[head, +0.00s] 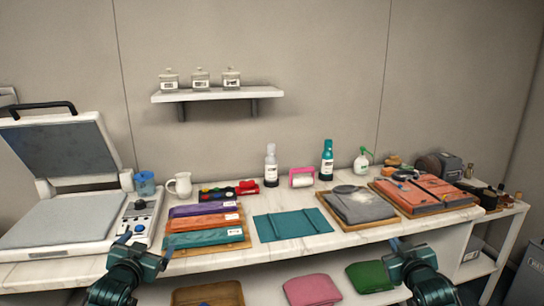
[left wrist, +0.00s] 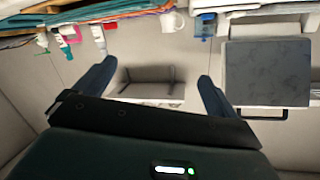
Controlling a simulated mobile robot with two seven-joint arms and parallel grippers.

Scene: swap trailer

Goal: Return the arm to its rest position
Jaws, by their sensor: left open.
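My left gripper (head: 138,242) is in the head view at the counter's front edge, below the press and left of the folded cloths. Its two fingers also show in the left wrist view (left wrist: 154,85), spread apart with nothing between them. My right gripper (head: 402,244) is in the head view at the front edge, below the grey and orange boards. It looks empty, but I cannot make out its finger gap clearly. Both grippers appear apart from the objects on the counter.
A heat press (head: 60,225) with raised lid stands at left. Bottles stand behind. Folded cloths (head: 312,289) lie on the lower shelf.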

